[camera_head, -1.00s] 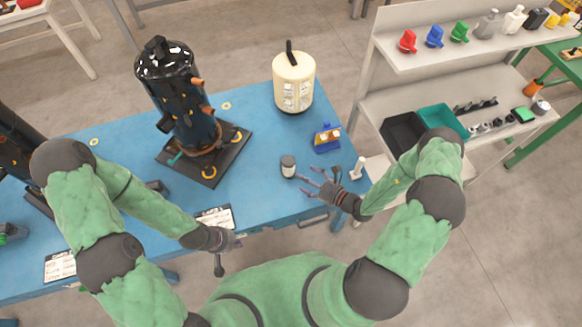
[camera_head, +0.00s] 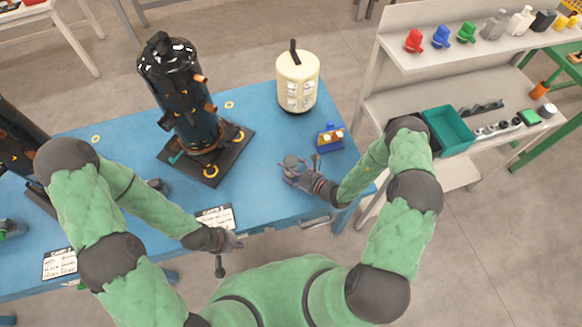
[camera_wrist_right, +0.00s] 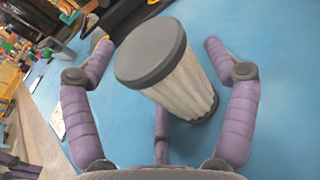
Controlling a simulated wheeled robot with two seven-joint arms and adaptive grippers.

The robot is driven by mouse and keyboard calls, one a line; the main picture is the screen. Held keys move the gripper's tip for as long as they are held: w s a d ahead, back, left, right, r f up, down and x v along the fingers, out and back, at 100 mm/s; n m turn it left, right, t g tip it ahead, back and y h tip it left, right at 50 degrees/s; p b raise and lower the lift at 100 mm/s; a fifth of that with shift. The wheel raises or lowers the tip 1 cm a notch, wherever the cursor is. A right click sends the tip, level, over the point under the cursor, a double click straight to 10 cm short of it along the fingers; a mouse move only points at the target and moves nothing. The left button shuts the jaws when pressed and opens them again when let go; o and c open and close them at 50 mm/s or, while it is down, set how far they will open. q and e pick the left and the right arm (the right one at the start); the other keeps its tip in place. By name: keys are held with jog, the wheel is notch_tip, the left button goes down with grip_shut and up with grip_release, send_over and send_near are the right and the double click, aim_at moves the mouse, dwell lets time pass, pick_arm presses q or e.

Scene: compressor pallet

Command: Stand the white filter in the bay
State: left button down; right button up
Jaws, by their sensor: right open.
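The white filter, a pleated pale cylinder with dark grey caps, stands on the blue table (camera_head: 262,120). In the right wrist view the filter (camera_wrist_right: 180,80) is between the spread purple fingers of my right gripper (camera_wrist_right: 170,75), which is open around it with gaps visible at the sides. In the head view my right gripper (camera_head: 292,168) is at the filter and mostly covers it. My left gripper (camera_head: 228,242) is near the table's front edge, away from the filter; its finger state is unclear. I cannot tell which place is the bay.
A dark compressor (camera_head: 185,95) stands on a black base (camera_head: 232,150). A cream tank (camera_head: 297,82) and a small blue box (camera_head: 331,138) are behind my right gripper. A shelf unit (camera_head: 400,60) with a teal bin (camera_head: 448,130) is at right. A label card (camera_head: 216,217) lies at the front edge.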

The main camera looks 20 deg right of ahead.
jog(key=c, duration=1.1)
jog(key=shift+r, duration=0.15)
